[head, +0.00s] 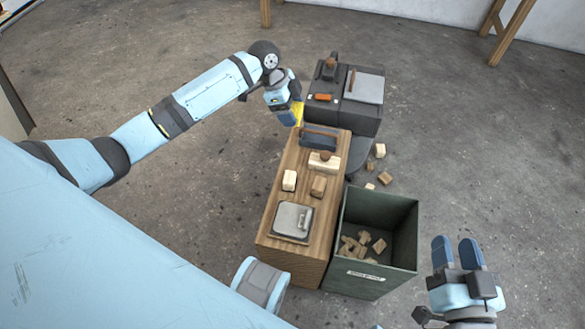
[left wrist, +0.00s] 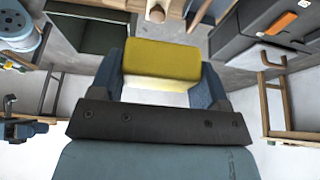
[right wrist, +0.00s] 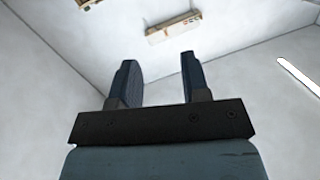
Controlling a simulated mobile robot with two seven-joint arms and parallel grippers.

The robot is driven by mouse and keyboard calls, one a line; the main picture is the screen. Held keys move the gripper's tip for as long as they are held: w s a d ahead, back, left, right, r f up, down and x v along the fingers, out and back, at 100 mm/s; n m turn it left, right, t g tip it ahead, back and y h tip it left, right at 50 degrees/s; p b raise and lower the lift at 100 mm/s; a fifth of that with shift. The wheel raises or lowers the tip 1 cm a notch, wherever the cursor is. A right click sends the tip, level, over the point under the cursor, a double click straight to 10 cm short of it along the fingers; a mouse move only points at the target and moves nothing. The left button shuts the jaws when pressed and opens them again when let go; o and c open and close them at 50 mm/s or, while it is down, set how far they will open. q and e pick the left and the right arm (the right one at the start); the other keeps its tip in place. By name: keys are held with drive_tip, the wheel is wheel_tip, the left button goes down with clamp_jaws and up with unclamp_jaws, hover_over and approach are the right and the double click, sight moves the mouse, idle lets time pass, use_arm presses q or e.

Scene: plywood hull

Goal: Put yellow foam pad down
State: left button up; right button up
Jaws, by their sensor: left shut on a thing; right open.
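The yellow foam pad (left wrist: 162,60) is held between the two fingers of my left gripper (left wrist: 162,85). In the head view the pad (head: 297,112) shows as a small yellow edge at my left gripper (head: 290,112), by the far left end of the wooden bench top (head: 268,222). I cannot tell whether the pad touches anything below. My right gripper (head: 459,252) is open and empty to the right of the green bin; in the right wrist view the gap between its fingers (right wrist: 160,85) is clear.
The bench top carries a blue tool tray (head: 318,143), several wood and cream blocks, and a grey metal plate (head: 292,220). A dark cabinet (head: 345,117) with an orange item (head: 323,97) stands behind. The green bin (head: 402,215) holds wood scraps. Several scraps lie on the floor.

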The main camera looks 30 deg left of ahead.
use_arm(q)
drive_tip(key=b, duration=0.3)
hover_over(295, 161)
drive_tip(key=a, duration=0.1)
wheel_tip(295, 161, down, 10)
use_arm(e)
wheel_tip(295, 161, up, 4)
drive_tip(key=a+t+y, duration=0.2)
drive_tip(key=t, duration=0.1)
use_arm(q)
wheel_tip(295, 161, down, 5)
drive_tip(key=shift+s+f+b, duration=0.1)
drive_tip(key=shift+s+b, duration=0.05)
drive_tip(key=shift+b, duration=0.95)
drive_tip(key=shift+f+b, duration=0.95)
drive_tip(key=shift+f, duration=1.55)
use_arm(e)
drive_tip(key=shift+a+f+n+g, duration=0.1)
drive_tip(key=shift+f+n+g, duration=0.1)
drive_tip(key=shift+f+g, duration=0.95)
drive_tip(key=shift+f+n+g, duration=0.2)
drive_tip(key=shift+f+g, duration=0.35)
drive_tip(key=shift+f, duration=1.2)
use_arm(q)
drive_tip(key=shift+a+f, duration=0.1)
drive_tip(key=shift+f, duration=0.05)
drive_tip(key=o, duration=0.8)
drive_tip(key=shift+o, duration=0.2)
